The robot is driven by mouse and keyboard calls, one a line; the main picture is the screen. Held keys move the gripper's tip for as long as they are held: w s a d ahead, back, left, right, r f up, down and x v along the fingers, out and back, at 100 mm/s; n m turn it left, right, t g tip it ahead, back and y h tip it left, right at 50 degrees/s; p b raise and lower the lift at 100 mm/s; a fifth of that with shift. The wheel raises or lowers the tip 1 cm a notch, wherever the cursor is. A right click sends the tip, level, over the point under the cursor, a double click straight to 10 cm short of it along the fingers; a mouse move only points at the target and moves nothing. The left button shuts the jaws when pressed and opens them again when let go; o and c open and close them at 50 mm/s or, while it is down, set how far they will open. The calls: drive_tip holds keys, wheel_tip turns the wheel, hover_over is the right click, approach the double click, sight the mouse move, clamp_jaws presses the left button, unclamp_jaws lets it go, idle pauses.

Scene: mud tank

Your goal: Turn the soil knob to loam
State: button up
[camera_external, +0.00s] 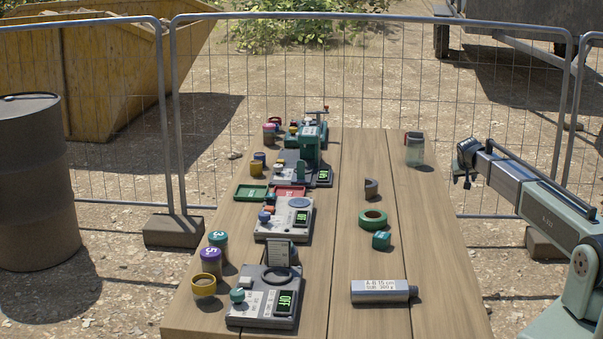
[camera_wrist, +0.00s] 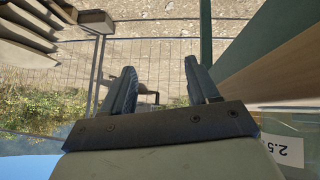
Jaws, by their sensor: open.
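I cannot read a soil label in either view, so I cannot tell which knob is the soil knob. The nearest grey device (camera_external: 255,318) has a teal knob (camera_external: 237,295) at its left and a lit green display (camera_external: 285,302). A second grey device (camera_external: 277,230) behind it has a blue knob (camera_external: 264,216) and its own green display (camera_external: 302,217). My gripper (camera_external: 463,172) is raised to the right of the table, well apart from the devices. In the wrist view its two dark fingers (camera_wrist: 160,72) are apart with nothing between them.
Numbered jars (camera_external: 218,243) and a yellow cup (camera_external: 204,286) stand left of the devices. The wooden table (camera_external: 345,255) has clear centre boards.

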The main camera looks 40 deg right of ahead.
drive_tip(key=shift+n+t, duration=0.8)
drive_tip(key=shift+n, duration=0.1)
drive_tip(key=w+a+r, duration=0.2)
drive_tip(key=a+r, duration=0.1)
drive_tip(key=w+a+r, duration=0.5)
drive_tip(key=a+r, duration=0.1)
drive_tip(key=r, duration=0.1)
drive_tip(key=shift+w+a, duration=0.2)
drive_tip(key=shift+w, duration=0.05)
drive_tip(key=w+a+r+n+y, duration=0.1)
drive_tip(key=w+a+n+y, duration=0.1)
drive_tip(key=a, duration=1)
drive_tip(key=w+a+r+n+y, duration=0.1)
drive_tip(key=w+a+r+n, duration=0.15)
drive_tip(key=a, duration=0.85)
drive_tip(key=s+a+r+n+y, duration=0.1)
drive_tip(key=a+n+y, duration=0.1)
drive_tip(key=a, duration=1.6)
wheel_tip(320, 180, up, 7)
drive_tip(key=n+g+y, duration=0.4)
drive_tip(key=n+y, duration=0.2)
drive_tip(key=n, duration=0.5)
hover_over(240, 287)
drive_tip(key=s+d, duration=0.3)
drive_tip(key=d, duration=0.2)
drive_tip(key=x, duration=1.3)
drive_tip(key=shift+w+d+f, duration=0.1)
drive_tip(key=shift+f, duration=0.05)
